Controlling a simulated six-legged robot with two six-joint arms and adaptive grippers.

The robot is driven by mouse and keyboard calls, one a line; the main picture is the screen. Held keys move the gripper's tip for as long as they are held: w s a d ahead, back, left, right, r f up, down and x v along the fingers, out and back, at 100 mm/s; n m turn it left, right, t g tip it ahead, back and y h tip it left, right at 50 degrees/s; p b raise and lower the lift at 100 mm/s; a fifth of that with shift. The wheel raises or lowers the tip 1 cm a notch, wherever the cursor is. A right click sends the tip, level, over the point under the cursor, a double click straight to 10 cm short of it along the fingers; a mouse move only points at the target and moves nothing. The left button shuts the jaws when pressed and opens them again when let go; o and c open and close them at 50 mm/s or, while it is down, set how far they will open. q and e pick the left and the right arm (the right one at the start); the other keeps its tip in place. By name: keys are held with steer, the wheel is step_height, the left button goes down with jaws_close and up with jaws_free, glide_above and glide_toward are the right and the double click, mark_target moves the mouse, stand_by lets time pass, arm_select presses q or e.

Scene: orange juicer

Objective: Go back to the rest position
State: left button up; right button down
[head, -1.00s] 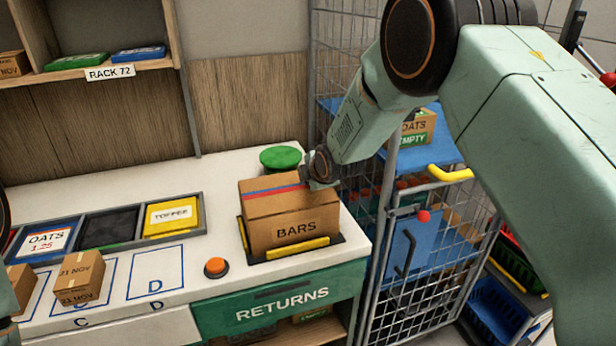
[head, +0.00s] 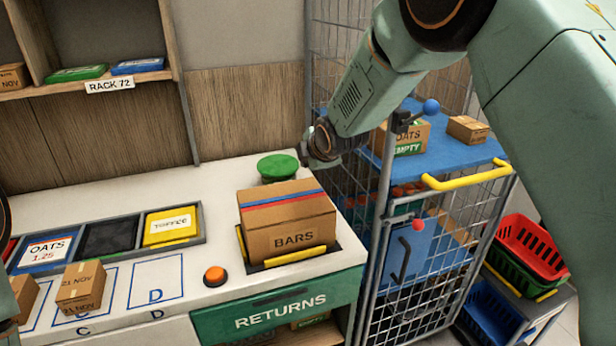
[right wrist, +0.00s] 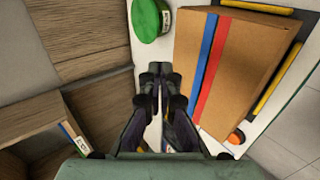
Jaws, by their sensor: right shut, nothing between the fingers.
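My right gripper (head: 322,150) is shut and empty. The BARS box (head: 288,240) is brown cardboard with a red and blue stripe. It sits in a dark holder with yellow edges (head: 296,258) on the white counter. My left gripper is not in view; only a sliver of my left arm shows at the left edge.
A wire cage (head: 440,260) with a blue shelf and yellow handle (head: 465,177) stands right. Bins (head: 110,236) and small boxes (head: 80,287) lie left. The counter's back left is clear.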

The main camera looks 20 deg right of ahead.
step_height(320, 180, up, 5)
steer(key=m+p, duration=0.1)
steer(key=m, duration=0.1)
steer(key=s+f+m+g+b, duration=0.1)
steer(key=s+f+m+b, duration=0.2)
steer(key=s+f+m, duration=0.55)
steer(key=s+f+m+g+b, duration=0.2)
steer(key=s+f+m+b, duration=0.15)
steer(key=s+f, duration=1)
steer(key=s+d+f+m+g+b, duration=0.2)
steer(key=s+f+m+g+b, duration=0.2)
steer(key=s+f, duration=2.4)
steer(key=s+g+b, duration=0.1)
steer(key=g+b, duration=0.2)
steer(key=b, duration=0.3)
steer(key=shift+s+m+h+b, duration=0.3)
steer(key=shift+s+m, duration=0.05)
steer(key=shift+m, duration=0.05)
